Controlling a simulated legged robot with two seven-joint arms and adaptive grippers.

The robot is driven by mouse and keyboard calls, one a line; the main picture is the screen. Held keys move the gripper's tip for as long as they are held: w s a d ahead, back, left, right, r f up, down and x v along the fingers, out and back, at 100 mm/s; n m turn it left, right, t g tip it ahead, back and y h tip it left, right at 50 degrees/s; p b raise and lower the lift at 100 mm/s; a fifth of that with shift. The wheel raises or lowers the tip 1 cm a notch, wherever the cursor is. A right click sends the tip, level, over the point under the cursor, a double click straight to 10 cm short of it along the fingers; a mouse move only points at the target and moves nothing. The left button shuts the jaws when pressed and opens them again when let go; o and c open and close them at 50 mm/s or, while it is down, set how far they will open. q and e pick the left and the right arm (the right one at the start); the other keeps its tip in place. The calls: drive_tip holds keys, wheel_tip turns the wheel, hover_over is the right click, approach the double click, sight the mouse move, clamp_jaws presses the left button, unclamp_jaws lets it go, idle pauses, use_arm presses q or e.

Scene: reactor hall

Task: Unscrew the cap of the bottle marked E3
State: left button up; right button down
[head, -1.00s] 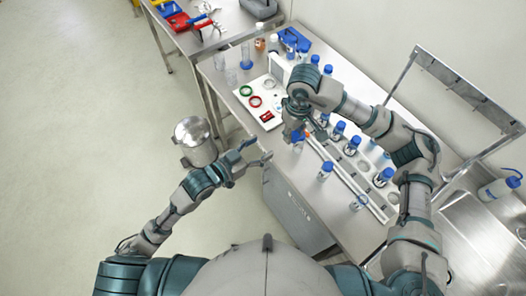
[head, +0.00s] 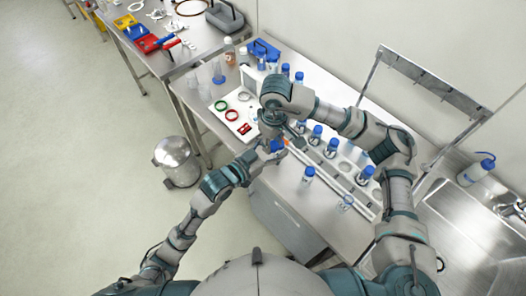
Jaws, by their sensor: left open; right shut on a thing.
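My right gripper (head: 278,138) is shut on a blue-capped bottle (head: 278,147) above the near edge of the steel bench, below my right wrist. The bottle's body is mostly hidden by the grippers. My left gripper (head: 268,151) is open, close beside the blue part of this bottle; whether it touches it I cannot tell. Other blue-capped bottles stand on the bench, among them one at the front (head: 308,175), one at the right (head: 364,176) and one in the middle (head: 331,148). The markings are too small to read, so I cannot tell which is E3.
A white tray (head: 231,105) with green and red rings lies left of my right gripper. A pale rack rail (head: 338,178) runs along the bench. A steel bin (head: 177,160) stands on the floor at left. A sink (head: 470,215) is at right.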

use_arm(q)
drive_tip(key=shift+w+d, duration=0.2)
use_arm(e)
drive_tip(key=shift+a, duration=0.1)
use_arm(q)
drive_tip(key=shift+a, duration=0.1)
drive_tip(key=c, duration=1.2)
use_arm(e)
drive_tip(key=c, duration=0.7)
unclamp_jaws()
drive_tip(key=shift+c, duration=0.2)
use_arm(q)
drive_tip(key=shift+s, duration=0.1)
use_arm(e)
drive_tip(key=shift+r, duration=0.1)
